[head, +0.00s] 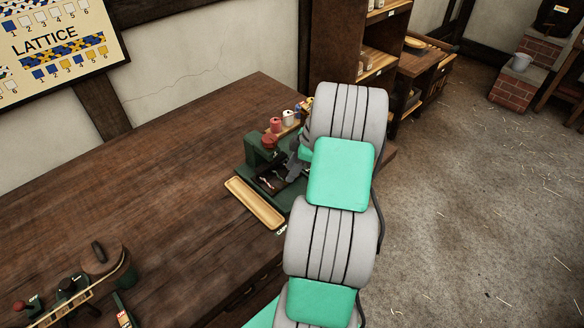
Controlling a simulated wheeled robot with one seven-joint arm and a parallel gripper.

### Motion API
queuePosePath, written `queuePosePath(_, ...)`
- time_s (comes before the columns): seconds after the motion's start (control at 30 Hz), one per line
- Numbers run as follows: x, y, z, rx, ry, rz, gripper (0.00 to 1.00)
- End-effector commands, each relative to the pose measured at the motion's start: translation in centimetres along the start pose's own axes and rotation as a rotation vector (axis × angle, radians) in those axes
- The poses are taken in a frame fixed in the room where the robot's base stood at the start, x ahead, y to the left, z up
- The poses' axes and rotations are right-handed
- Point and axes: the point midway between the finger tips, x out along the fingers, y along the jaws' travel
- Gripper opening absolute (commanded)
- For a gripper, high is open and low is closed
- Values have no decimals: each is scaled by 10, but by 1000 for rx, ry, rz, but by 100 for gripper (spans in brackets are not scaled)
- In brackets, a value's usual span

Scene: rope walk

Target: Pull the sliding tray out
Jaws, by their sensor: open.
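A dark green machine (259,152) stands on the wooden bench near its right end. It has a low dark recess at its front with small pale and reddish items in it; I cannot tell whether this is the sliding tray. A long shallow yellow wooden tray (255,204) lies in front of the machine, near the bench's front edge. My gripper (287,170) is at the right side of the machine, close to the recess. It is small, dark and partly hidden by my arm. It looks open, and I cannot tell whether it touches anything.
Coloured spools (288,117) stand on and behind the machine. A round-lidded green pot (103,262) and a lever panel (62,300) are at the bench's lower left. The bench top (160,170) between is clear. Shelves (375,50) stand behind; open floor lies right.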

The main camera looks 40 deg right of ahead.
Motion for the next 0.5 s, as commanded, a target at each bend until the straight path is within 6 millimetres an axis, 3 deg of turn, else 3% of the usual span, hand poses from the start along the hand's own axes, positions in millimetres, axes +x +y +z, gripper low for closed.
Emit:
queuePosePath(0.17, 0, 0, 0, 0, 0, 0, 41)
queuePosePath(0.5, 0, 0, 0, 0, 0, 1, 14)
